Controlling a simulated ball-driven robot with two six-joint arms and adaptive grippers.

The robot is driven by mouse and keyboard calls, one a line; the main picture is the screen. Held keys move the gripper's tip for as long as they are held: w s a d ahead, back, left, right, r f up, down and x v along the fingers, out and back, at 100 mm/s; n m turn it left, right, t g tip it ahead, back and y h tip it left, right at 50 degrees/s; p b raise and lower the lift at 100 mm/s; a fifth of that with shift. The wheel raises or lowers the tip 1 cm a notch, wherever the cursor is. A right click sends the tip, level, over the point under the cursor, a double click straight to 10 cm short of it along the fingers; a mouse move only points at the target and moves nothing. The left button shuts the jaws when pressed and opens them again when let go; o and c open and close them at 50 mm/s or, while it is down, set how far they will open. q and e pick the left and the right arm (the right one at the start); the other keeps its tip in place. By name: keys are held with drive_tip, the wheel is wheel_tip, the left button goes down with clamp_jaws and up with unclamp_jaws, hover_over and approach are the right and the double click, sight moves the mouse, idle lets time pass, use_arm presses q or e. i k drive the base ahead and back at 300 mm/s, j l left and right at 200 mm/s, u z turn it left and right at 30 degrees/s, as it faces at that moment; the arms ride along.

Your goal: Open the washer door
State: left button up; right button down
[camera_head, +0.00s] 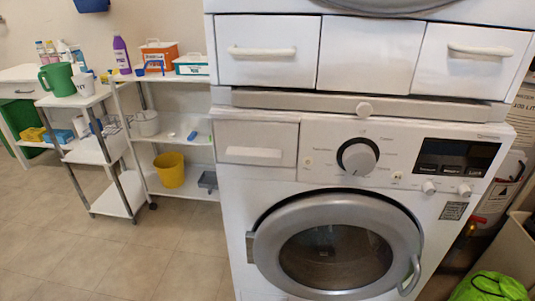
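The white washer (240,185) stands in the middle right of the head view, with its front facing me. Its round door (270,235) has a wide grey ring and dark glass. A curved grey handle (412,275) is on the door's right side, and a hinge (250,247) shows on the left. The door lies at or close to the washer front; a dark rim shows along its top, and I cannot tell if it is fully latched. The bottom of the door is near the picture's lower edge. Neither of my grippers is in view.
A second machine (370,55) is stacked above the washer. A white cart (115,190) and shelves (185,152) with bottles, boxes and a yellow bucket (170,169) stand left. Bright green fabric (490,288) lies at lower right. The tiled floor (100,255) front left is clear.

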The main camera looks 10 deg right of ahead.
sight(390, 225)
drive_tip(key=i+z, duration=0.2)
drive_tip(key=z, duration=0.15)
drive_tip(key=i+z, duration=0.15)
drive_tip(key=z, duration=0.2)
